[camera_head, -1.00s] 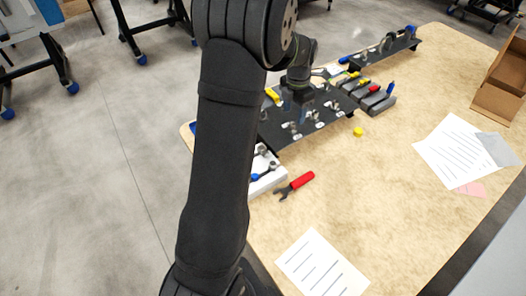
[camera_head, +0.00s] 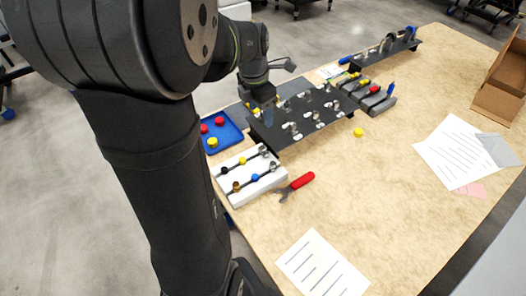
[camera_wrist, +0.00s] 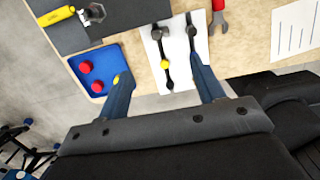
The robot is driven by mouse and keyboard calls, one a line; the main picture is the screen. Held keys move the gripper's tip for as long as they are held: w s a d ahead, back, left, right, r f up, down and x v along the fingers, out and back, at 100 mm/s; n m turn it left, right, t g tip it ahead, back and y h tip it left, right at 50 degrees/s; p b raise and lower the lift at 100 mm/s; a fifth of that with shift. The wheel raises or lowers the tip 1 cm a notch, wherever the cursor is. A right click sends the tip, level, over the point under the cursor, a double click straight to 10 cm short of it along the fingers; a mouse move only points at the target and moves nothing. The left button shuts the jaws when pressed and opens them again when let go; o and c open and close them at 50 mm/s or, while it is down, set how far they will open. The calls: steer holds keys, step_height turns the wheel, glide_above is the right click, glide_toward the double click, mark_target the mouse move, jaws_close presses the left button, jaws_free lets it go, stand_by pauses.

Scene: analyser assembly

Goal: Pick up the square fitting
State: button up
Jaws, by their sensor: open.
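Small fittings sit in two rows on the white holder (camera_head: 246,171), in black, yellow, blue, brass and silver. I cannot tell which one is the square fitting. In the wrist view the white holder (camera_wrist: 179,50) lies ahead of and between my fingers, with a yellow fitting (camera_wrist: 165,64) on a dark line between dark fittings. My gripper (camera_wrist: 160,68) is open and empty, its two blue-grey fingers wide apart. In the head view my gripper (camera_head: 269,115) hangs over the left part of the black plate, behind the holder. The right finger hides part of the holder.
A blue tray (camera_head: 229,143) with red and yellow pieces stands left of the holder. The black plate (camera_head: 315,112) carries several metal fittings. A red-handled wrench (camera_head: 300,182) lies right of the holder. Papers lie on the table's clear front and right.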

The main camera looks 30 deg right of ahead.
glide_above(263, 150)
step_height(263, 150, down, 12)
steer(key=shift+s+a+r, duration=0.1)
steer(key=shift+s, duration=0.05)
steer(key=shift+f, duration=2.7)
steer(key=shift+c, duration=0.2)
steer(key=c, duration=1)
